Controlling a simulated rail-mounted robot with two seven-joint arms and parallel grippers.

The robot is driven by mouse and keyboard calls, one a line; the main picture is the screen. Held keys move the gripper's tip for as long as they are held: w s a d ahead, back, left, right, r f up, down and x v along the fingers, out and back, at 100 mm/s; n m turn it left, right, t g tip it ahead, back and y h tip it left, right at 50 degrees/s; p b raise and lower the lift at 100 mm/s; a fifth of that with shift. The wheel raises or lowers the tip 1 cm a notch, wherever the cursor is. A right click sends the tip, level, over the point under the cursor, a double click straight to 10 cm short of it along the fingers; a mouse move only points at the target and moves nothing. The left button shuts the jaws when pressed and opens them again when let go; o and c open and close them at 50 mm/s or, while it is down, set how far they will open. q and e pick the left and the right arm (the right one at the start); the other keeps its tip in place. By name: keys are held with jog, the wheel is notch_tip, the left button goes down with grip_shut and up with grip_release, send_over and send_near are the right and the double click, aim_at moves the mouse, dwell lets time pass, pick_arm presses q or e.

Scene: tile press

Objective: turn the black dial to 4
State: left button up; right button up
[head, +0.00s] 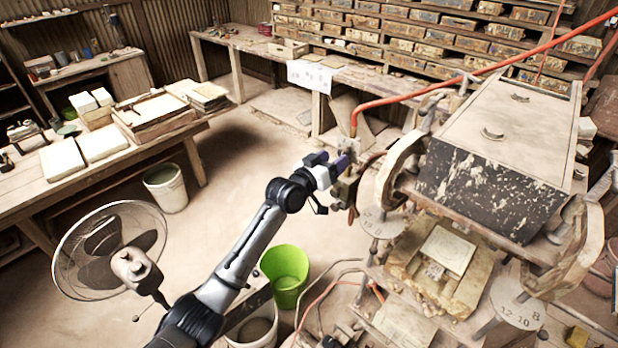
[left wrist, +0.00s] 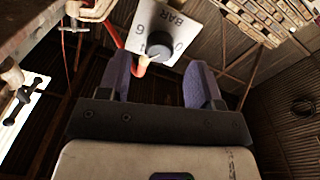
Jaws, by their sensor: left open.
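The black dial (left wrist: 161,43) sits on a white plate (left wrist: 182,18) marked "BAR", with a 6 and a 0 readable, in the left wrist view. A pale mark shows on the dial's lower left edge; I cannot tell its exact setting. My left gripper (left wrist: 160,72) is open, its two purple fingers apart, with the dial showing between and beyond their tips. I cannot tell whether they touch it. In the head view my left gripper (head: 330,163) is at the left side of the press, and the dial cannot be made out there. My right gripper is not in view.
The press (head: 500,150) with its dark box and round wheels stands right of my left gripper. A red hose (head: 430,92) runs above. A green bucket (head: 286,270) and a fan (head: 108,250) stand below and left. The floor left of my arm is largely clear.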

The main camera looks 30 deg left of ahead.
pick_arm(q)
jog(key=b+v, duration=0.1)
jog(key=v, duration=0.9)
jog(key=shift+b, duration=0.35)
jog(key=shift+f, duration=0.1)
jog(key=s+d+f+g+y+p, duration=0.1)
jog(key=s+f+g+p, duration=0.2)
jog(key=s, duration=1.1)
jog(key=s+d+f+m+g+y+p, duration=0.1)
jog(key=s+d+f+g+y+p, duration=0.1)
jog(key=s+f+g, duration=0.4)
jog(key=s+d+f+g+y+p, duration=0.1)
jog(key=s+f+g+p, duration=0.3)
jog(key=s+f, duration=0.6)
jog(key=s+g+y, duration=0.1)
jog(key=s, duration=1.2)
jog(key=shift+s+d+f+m, duration=0.25)
jog(key=shift+s+d+m, duration=0.05)
jog(key=shift+s+d, duration=0.1)
